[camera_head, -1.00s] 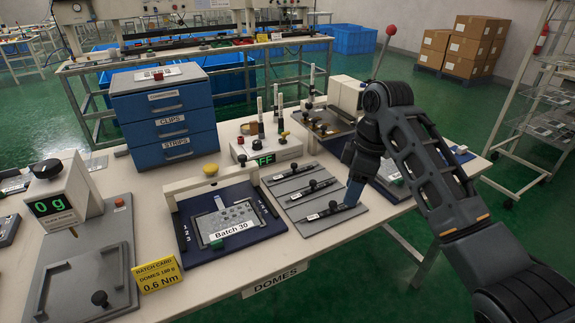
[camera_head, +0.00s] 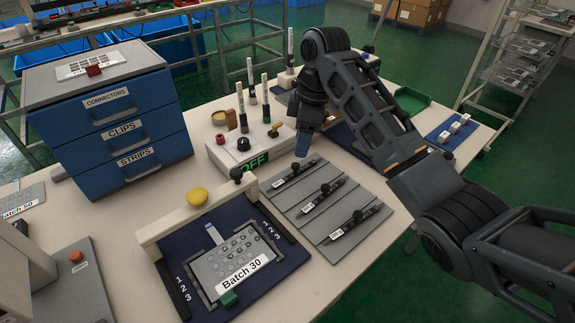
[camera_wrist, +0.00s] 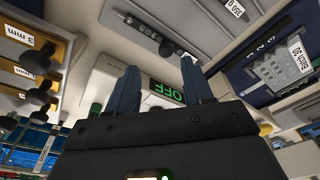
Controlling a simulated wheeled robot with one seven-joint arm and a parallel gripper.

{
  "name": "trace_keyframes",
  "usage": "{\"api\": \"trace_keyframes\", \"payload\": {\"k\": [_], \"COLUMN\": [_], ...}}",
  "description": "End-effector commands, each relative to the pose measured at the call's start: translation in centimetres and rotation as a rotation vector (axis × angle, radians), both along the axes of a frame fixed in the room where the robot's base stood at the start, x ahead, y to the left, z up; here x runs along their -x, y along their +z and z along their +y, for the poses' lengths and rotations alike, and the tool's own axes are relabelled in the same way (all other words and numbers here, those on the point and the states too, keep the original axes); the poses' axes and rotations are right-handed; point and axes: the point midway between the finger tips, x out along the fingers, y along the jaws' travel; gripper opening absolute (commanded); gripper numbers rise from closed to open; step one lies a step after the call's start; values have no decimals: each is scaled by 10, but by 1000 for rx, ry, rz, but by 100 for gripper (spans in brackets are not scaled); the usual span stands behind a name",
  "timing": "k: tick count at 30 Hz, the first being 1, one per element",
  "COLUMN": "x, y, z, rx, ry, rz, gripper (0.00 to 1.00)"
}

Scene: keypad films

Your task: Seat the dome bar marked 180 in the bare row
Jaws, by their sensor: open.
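Three dark dome bars with black knobs lie on a grey stepped rack: a far bar (camera_head: 296,175), a middle bar (camera_head: 324,195) and a near bar (camera_head: 352,223). Their end labels are too small to read in the head view. In the wrist view a bar (camera_wrist: 147,31) shows, with a label (camera_wrist: 236,9) at the top edge that I cannot read surely. My gripper (camera_head: 303,147) is open and empty, above the far bar's back side. Its blue fingers (camera_wrist: 160,85) stand apart. The Batch 30 film (camera_head: 237,256) lies in a navy fixture (camera_head: 286,262) with rows 1 2 3; I cannot tell which row is bare.
A cream crossbar with a yellow knob (camera_head: 197,196) spans the fixture's back. A control box (camera_head: 248,153) reading OFF, with upright pens, stands close left of my gripper. Blue drawers (camera_head: 118,135) stand at the left. Bare table lies in front of the rack.

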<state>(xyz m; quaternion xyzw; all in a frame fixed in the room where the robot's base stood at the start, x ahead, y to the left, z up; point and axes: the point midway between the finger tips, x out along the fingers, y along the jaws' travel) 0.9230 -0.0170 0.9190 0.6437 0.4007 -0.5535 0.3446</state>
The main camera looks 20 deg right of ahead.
Motion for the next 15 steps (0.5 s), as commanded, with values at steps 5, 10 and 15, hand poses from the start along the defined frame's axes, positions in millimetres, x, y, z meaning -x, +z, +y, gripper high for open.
{"api": "trace_keyframes", "payload": {"k": [5, 10, 15], "x": [0, 3, 2], "y": [-18, -38, -61], "z": [3, 9, 13], "rx": [1, 1, 0], "ry": [-1, 0, -1], "rz": [3, 5, 4], "gripper": [51, 51, 51]}}
